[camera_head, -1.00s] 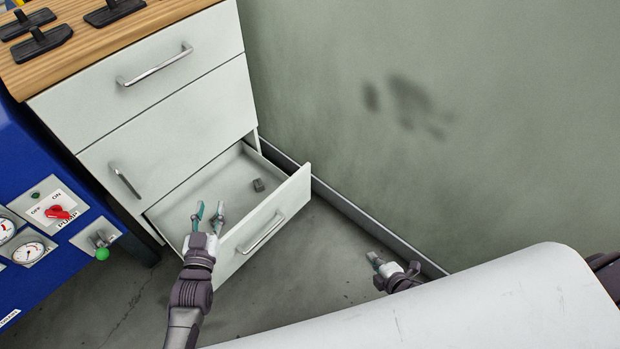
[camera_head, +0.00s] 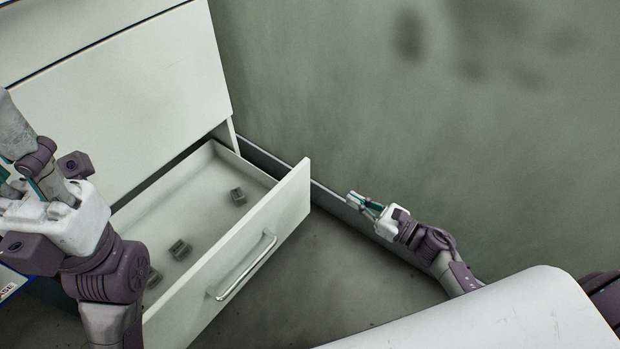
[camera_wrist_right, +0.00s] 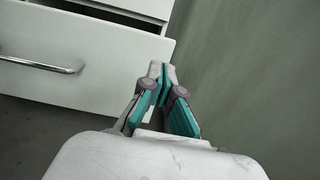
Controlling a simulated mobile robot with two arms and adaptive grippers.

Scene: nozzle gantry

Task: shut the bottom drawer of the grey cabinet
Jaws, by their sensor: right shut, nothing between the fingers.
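The grey cabinet (camera_head: 130,95) stands at the left in the head view. Its bottom drawer (camera_head: 292,205) is pulled well out, with a bar handle (camera_head: 243,268) on its front. Three small grey blocks, one of them (camera_head: 238,196), lie inside. My right gripper (camera_head: 352,199) is shut and empty, to the right of the drawer front and apart from it. In the right wrist view its fingertips (camera_wrist_right: 160,68) appear near the right end of the drawer front (camera_wrist_right: 75,60). My left gripper (camera_head: 22,178) is large at the left edge, its fingers partly cut off.
A green-grey wall (camera_head: 420,110) with a skirting (camera_head: 330,200) runs along the right of the cabinet. Bare floor (camera_head: 335,270) lies in front of the drawer. A blue unit (camera_head: 28,284) shows at the far left.

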